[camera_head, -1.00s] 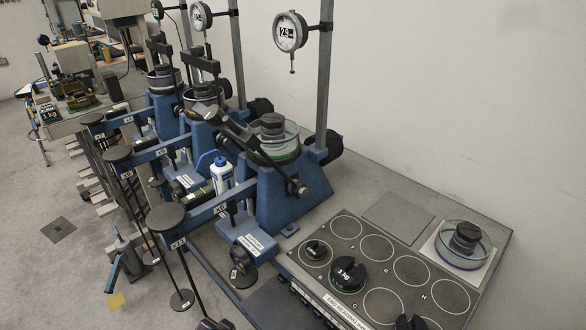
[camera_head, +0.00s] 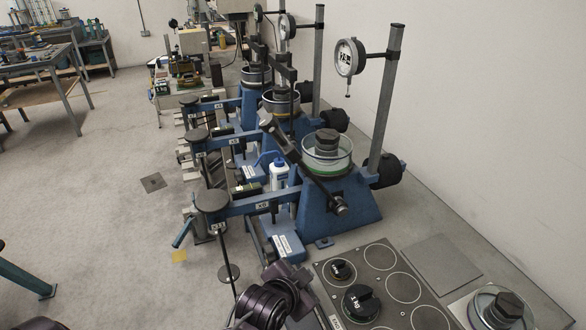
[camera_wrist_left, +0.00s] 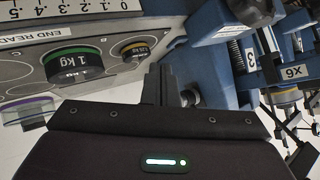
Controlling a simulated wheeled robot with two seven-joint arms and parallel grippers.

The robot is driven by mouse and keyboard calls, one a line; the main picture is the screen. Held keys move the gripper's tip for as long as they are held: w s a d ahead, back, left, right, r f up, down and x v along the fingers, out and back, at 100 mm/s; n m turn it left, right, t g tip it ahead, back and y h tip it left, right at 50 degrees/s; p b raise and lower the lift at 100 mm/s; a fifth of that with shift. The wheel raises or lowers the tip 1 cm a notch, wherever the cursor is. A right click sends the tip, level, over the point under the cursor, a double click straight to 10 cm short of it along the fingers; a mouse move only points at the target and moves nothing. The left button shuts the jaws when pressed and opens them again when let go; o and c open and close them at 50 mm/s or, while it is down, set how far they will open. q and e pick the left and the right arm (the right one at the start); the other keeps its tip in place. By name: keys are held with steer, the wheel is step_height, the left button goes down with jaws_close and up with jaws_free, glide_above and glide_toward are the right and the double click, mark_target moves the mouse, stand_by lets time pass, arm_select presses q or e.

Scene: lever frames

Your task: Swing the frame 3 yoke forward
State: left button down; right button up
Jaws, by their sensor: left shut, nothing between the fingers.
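The nearest blue lever frame (camera_head: 325,208) carries a black yoke (camera_head: 300,165). The yoke slants from a pivot at the frame's right side up to the left, across the front of a glass dish (camera_head: 342,165) with a dark weight stack. In the left wrist view a label "3" shows on a blue frame part (camera_wrist_left: 248,58). My left gripper is shut and empty; its dark fingers (camera_wrist_left: 158,84) show in the left wrist view, apart from the yoke. In the head view my dark purple left wrist is at the bottom, left of the weight panel. My right gripper is not in view.
Two similar frames stand behind, with yokes (camera_head: 284,72) over their dishes. A dial gauge (camera_head: 350,57) hangs from a post (camera_head: 386,105). A grey panel (camera_head: 385,285) holds weights (camera_head: 360,302) at lower right. A white bottle (camera_head: 278,174) stands between frames. The floor at left is largely clear.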

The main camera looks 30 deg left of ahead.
arm_select(q)
steer(key=w+a+r+m+t+y, duration=0.1)
steer(key=w+r+t, duration=0.15)
steer(key=r, duration=0.55)
steer(key=w+a+r+m+t+y, duration=0.1)
steer(key=w+r+m+t, duration=0.1)
steer(key=r+t, duration=0.35)
step_height(320, 180, up, 16)
steer(key=t+y+p, duration=0.2)
steer(key=y+p, duration=0.2)
steer(key=p, duration=0.2)
glide_above(284, 152)
steer(key=w+d, duration=0.2)
steer(key=w, duration=0.1)
steer(key=shift+m, duration=0.3)
steer(key=shift+s+a+f, duration=0.75)
steer(key=shift+s+f, duration=0.15)
steer(key=shift+s, duration=0.15)
steer(key=shift+s+a+f+p, duration=0.3)
steer(key=shift+s+p, duration=0.1)
steer(key=shift+w, duration=0.1)
steer(key=shift+f, duration=0.1)
